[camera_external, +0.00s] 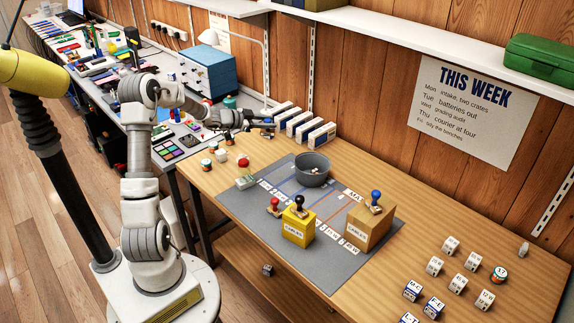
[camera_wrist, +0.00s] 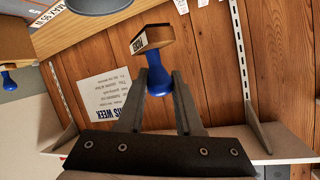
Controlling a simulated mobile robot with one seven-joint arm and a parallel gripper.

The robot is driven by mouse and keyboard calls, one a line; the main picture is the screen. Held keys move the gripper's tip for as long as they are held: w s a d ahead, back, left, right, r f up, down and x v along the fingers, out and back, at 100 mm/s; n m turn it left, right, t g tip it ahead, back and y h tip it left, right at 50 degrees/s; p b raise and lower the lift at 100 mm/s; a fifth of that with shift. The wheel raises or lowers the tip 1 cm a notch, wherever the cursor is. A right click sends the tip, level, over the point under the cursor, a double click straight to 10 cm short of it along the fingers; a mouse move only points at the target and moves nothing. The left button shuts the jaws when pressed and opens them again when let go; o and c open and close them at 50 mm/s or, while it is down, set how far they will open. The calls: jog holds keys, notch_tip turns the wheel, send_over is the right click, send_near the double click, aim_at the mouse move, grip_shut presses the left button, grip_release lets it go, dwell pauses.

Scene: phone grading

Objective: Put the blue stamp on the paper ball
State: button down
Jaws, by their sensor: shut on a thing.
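My gripper (camera_external: 262,126) is shut on a blue-handled stamp (camera_wrist: 157,80), gripping its blue knob. The stamp's wooden block with a printed label points away from the fingers in the wrist view. In the external view the gripper is raised near the back wall, and the held stamp is hard to make out there. A second blue-handled stamp (camera_external: 376,199) stands on a cardboard box; it also shows at the left edge of the wrist view (camera_wrist: 8,81). I cannot surely identify a paper ball; a small greyish lump (camera_external: 524,251) lies at the table's far right.
White boxes (camera_external: 320,134) line the wall. Several labelled cubes (camera_external: 458,284) stand at right.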

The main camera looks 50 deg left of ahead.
jog(key=s+a, duration=0.2)
jog(key=a, duration=0.2)
send_over(243, 155)
notch_tip(243, 155, down, 12)
jog(key=shift+a+f, duration=0.15)
jog(key=shift+f, duration=2.1)
jog(key=shift+f, duration=0.2)
jog(key=c, duration=0.6)
grip_release()
jog(key=shift+r, duration=0.1)
